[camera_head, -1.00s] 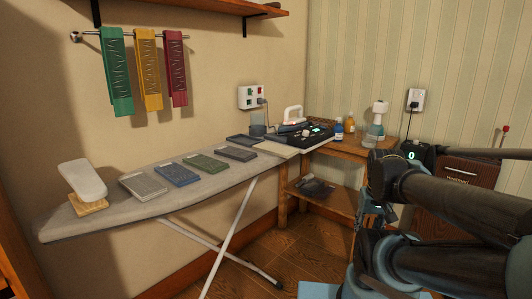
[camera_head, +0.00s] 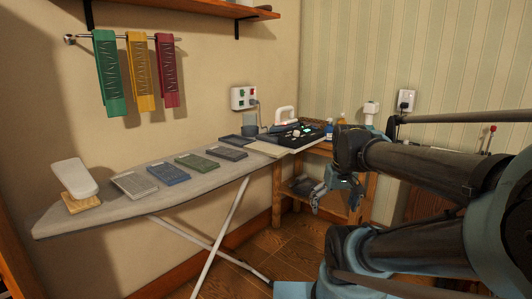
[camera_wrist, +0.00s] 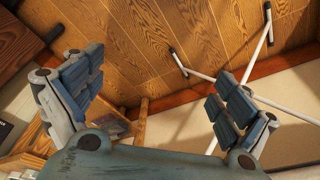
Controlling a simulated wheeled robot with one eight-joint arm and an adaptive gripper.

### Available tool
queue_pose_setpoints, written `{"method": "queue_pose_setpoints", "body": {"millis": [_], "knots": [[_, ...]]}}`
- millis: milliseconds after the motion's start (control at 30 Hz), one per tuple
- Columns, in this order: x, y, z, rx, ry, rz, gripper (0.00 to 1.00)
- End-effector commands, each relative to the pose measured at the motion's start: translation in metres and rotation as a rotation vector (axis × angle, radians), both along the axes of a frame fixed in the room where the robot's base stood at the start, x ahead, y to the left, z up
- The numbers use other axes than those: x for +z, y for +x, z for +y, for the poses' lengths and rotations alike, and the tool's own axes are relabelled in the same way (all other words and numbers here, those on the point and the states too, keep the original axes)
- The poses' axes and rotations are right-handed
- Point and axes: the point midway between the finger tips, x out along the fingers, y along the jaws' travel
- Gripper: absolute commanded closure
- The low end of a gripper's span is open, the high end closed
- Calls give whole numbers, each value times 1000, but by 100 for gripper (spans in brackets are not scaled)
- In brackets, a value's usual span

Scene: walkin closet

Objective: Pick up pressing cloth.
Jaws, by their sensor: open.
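Several folded cloths lie in a row on the ironing board (camera_head: 105,212): a light grey one (camera_head: 136,185), a blue one (camera_head: 168,174), a green one (camera_head: 197,162) and a dark grey one (camera_head: 227,153). I cannot tell which of these, if any, is the pressing cloth. My gripper (camera_head: 328,192) is to the right of the board and apart from the cloths, in front of the wooden side table. In the wrist view my gripper (camera_wrist: 158,100) has its two fingers spread wide, with nothing between them. The cloths are not in the wrist view.
A small sleeve board (camera_head: 74,178) stands at the board's left end. Green (camera_head: 108,75), yellow (camera_head: 140,73) and red (camera_head: 167,72) cloths hang on a wall rail. An iron (camera_head: 285,115) and bottles stand at the back. White crossed legs (camera_wrist: 262,45) support the board.

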Motion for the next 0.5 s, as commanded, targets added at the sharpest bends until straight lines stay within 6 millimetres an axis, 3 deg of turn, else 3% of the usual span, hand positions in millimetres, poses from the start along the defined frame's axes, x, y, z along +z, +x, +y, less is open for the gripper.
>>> {"method": "queue_pose_setpoints", "body": {"millis": [33,200,500], "knots": [[18,15,5,37,5,-5,0],[70,66,26,174,23,-24,0],[148,162,70,410,51,-67,0]]}}
